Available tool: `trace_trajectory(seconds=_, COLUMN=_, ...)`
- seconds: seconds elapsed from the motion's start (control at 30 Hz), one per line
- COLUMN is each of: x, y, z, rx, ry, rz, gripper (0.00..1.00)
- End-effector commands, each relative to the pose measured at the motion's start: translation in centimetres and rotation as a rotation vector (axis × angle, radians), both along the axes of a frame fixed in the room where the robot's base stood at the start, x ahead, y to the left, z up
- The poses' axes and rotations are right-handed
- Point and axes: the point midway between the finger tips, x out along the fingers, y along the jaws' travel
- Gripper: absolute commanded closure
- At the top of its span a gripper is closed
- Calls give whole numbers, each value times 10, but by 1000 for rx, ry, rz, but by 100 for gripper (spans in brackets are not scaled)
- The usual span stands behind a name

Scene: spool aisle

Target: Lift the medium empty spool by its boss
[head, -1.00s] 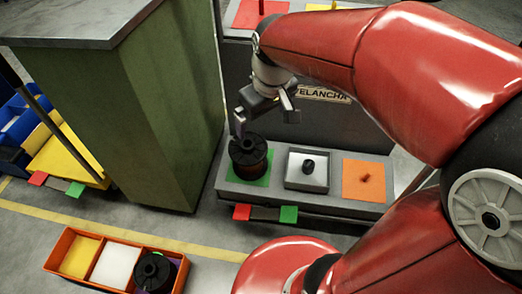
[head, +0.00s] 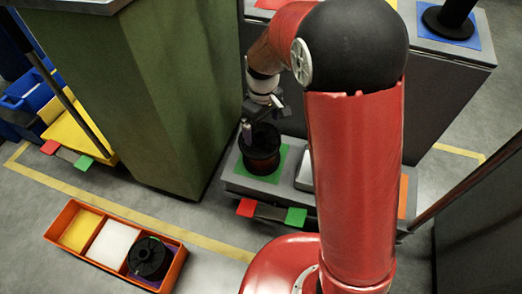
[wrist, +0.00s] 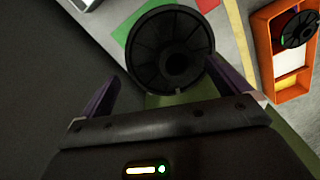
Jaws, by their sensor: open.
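A black-flanged spool with a dark reddish-brown middle (head: 262,158) stands upright on a green square on the low grey bench. I cannot tell whether its core is bare. In the wrist view its ribbed top flange (wrist: 150,42) and round central boss (wrist: 176,66) show ahead of my fingers. My gripper (head: 263,118) is open over this spool, with its purple fingers (wrist: 163,82) apart and nothing between them. The boss lies a little right of the middle of the gap. Another black spool (head: 150,257) sits in the purple compartment of an orange crate.
The orange crate (head: 62,222) also has yellow and white compartments. A green cabinet (head: 150,110) stands close left of the bench (head: 232,181). My arm hides part of the bench's right side. A dark spool with a post (head: 448,22) stands on a blue square at upper right.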

Motion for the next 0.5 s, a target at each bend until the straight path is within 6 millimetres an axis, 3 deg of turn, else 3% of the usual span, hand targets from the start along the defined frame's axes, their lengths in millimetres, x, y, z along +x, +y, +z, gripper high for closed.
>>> trace_trajectory(seconds=0.1, x=0, y=-1, z=-14, rx=-1, ry=1, rz=-1, gripper=0)
trace_trajectory(seconds=0.37, x=0, y=-1, z=-16, rx=-1, ry=-1, rz=-1, gripper=0)
trace_trajectory(seconds=0.5, x=0, y=-1, z=-15, rx=-1, ry=-1, rz=-1, gripper=17)
